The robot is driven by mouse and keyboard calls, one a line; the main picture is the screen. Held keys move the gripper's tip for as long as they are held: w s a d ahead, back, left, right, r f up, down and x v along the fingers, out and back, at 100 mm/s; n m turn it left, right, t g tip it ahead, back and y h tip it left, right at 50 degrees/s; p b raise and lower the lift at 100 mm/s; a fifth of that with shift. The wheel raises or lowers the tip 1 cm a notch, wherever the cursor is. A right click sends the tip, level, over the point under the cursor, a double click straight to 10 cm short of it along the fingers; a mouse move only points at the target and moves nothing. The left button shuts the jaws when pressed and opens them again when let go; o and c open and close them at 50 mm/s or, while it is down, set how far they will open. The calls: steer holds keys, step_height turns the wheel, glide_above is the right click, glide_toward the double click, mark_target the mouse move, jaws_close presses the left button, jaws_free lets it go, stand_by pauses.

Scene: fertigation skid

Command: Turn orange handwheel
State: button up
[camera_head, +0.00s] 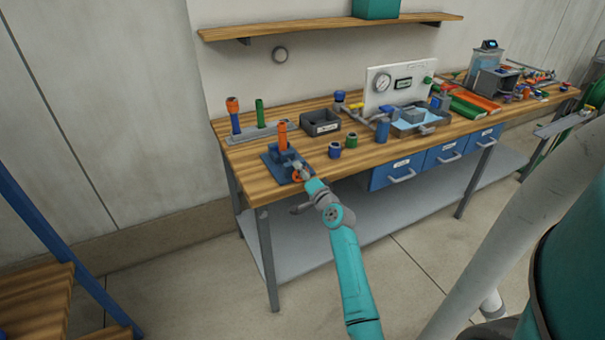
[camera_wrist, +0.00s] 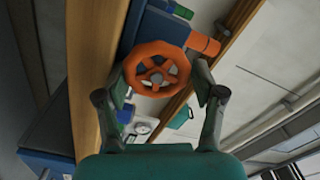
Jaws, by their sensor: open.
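The orange handwheel (camera_wrist: 157,69) is a spoked ring in the upper middle of the wrist view. It is mounted on a blue fixture (camera_wrist: 163,29) with an orange cylinder (camera_wrist: 204,43) beside it. My gripper (camera_wrist: 163,90) is open, with one finger on each side of the wheel; I cannot tell whether they touch the rim. In the head view the handwheel (camera_head: 297,176) is small and partly hidden by my gripper (camera_head: 303,177), at the front left of the bench. The blue fixture (camera_head: 276,168) and its upright orange cylinder (camera_head: 283,136) stand there.
The wooden bench (camera_head: 235,160) holds a black bin (camera_head: 320,122), small blue (camera_head: 335,150) and green (camera_head: 352,141) cylinders right of the fixture, and a gauge panel (camera_head: 395,84) farther back. Blue drawers (camera_head: 398,171) hang below the bench edge. Open floor lies in front.

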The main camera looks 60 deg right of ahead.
steer(key=v, duration=0.8)
stand_by(0.5)
